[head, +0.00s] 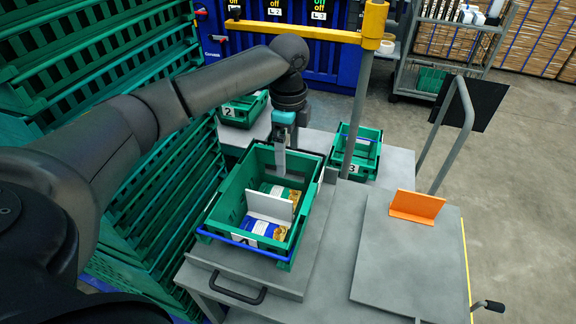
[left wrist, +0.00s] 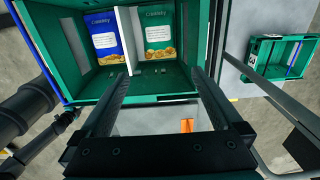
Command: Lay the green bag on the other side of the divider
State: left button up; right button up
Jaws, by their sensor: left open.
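The green bag (head: 268,188) lies in the far part of the green crate (head: 226,201), beyond the white divider (head: 268,206). A blue bag (head: 247,226) lies on the near side. In the left wrist view the green bag (left wrist: 161,30) is right of the divider (left wrist: 126,38) and the blue bag (left wrist: 101,35) left of it. My left gripper (head: 281,172) reaches down at the crate's far side, near the green bag. Its fingers (left wrist: 161,74) are apart with nothing between them. Part of the green bag is hidden by the divider. My right gripper is not in view.
The crate walls and upright divider stand close to my left gripper. A crate marked 2 (head: 243,109) is behind, and a crate marked 3 (head: 357,152) is to the right beside a grey post (head: 357,110). An orange bracket (head: 416,206) stands on the otherwise bare grey plate.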

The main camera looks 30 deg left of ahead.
pick_arm(q)
notch_tip(320, 180, up, 4)
jog(key=shift+f, duration=0.15)
dwell(0.6)
